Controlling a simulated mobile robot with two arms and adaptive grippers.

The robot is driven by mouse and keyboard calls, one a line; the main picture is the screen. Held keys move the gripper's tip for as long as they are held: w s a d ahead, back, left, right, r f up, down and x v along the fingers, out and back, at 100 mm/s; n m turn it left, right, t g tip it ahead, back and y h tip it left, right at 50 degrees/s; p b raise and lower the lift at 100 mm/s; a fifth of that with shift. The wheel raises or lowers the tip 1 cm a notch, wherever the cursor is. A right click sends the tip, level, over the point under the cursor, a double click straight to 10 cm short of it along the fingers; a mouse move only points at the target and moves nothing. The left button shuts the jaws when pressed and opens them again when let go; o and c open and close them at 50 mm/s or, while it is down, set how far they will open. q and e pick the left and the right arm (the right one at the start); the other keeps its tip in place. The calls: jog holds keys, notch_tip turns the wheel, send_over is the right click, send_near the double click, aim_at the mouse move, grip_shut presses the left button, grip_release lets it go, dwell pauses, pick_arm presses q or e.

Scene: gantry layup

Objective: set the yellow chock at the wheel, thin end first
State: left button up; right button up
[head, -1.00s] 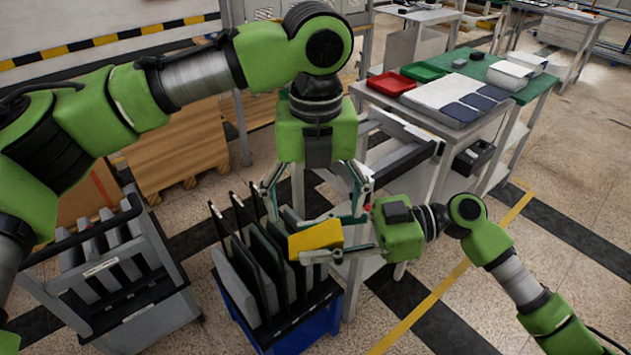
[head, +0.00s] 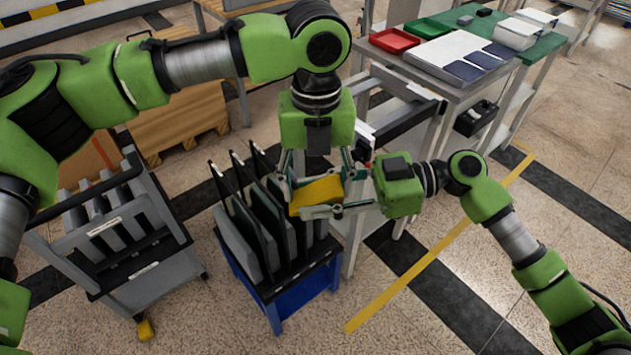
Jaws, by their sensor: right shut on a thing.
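The yellow chock (head: 318,191) is held in the air in front of the blue-framed rack. My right gripper (head: 322,210), coming in from the right, is shut on it. My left gripper (head: 318,180) points down from above, its fingers spread to either side of the chock; I cannot tell whether they touch it. Which end of the chock is thin is not clear. A small yellow block (head: 145,329) is on the floor at a front foot of the grey cart (head: 152,268); the wheel there is too small to make out well.
The blue-framed rack (head: 293,310) with upright dark panels stands below the grippers. A table (head: 408,80) with a red tray (head: 395,40) and a green tray (head: 427,29) stands at the back right. The floor at front centre is clear, crossed by a yellow line.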

pick_arm(q)
jog(key=shift+a, duration=0.1)
jog(key=shift+c, duration=0.5)
pick_arm(e)
jog(key=o, duration=0.9)
pick_arm(q)
jog(key=c, duration=0.8)
pick_arm(e)
jog(key=o, duration=0.4)
jog(key=shift+d, duration=0.1)
